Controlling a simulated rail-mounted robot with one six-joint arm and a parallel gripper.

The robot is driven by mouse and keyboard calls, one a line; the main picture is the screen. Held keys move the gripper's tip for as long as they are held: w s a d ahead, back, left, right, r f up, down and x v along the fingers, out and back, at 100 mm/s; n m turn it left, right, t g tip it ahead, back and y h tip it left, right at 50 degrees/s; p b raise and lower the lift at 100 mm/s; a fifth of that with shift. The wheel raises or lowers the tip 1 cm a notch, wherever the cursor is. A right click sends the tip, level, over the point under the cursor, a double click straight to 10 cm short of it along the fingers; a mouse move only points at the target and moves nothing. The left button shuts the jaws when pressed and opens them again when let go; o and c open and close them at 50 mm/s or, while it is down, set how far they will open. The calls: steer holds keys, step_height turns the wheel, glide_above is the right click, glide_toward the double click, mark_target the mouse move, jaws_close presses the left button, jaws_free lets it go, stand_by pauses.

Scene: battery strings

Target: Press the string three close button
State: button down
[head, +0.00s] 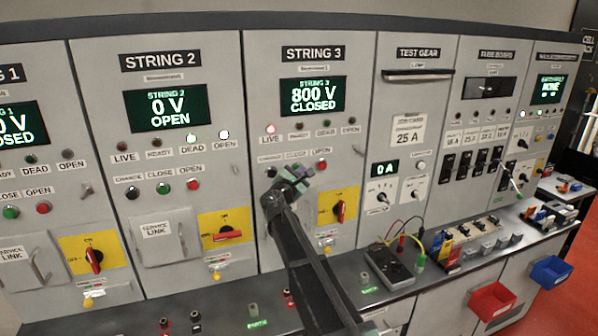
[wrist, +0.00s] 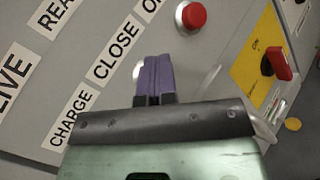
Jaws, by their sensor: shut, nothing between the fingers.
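The String 3 panel (head: 312,115) stands in the middle of the head view. Its display (head: 313,96) reads 800 V CLOSED, and the red LIVE lamp (head: 270,129) is lit. My gripper (head: 303,172) is shut and empty, in front of its button row, and hides the close button there. In the wrist view the CLOSE label (wrist: 117,46) lies left of my purple fingers (wrist: 157,62). A pale round edge (wrist: 137,70) shows beside the fingers, perhaps the close button's rim. Whether the fingertips touch the button I cannot tell.
The red open button (wrist: 192,17) is up and right of my fingers; it also shows in the head view (head: 321,167). The red handle (head: 341,211) on its yellow plate is below right. A handheld meter (head: 390,262) with leads lies on the ledge.

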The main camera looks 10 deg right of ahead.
steer(key=shift+w+a, duration=0.1)
steer(key=shift+w, duration=0.3)
steer(key=shift+r, duration=0.1)
steer(key=shift+s, duration=0.25)
steer(key=s+d, duration=0.1)
steer(key=s, duration=0.5)
steer(key=shift+f, duration=0.2)
steer(key=shift+d, duration=0.1)
stand_by(0.4)
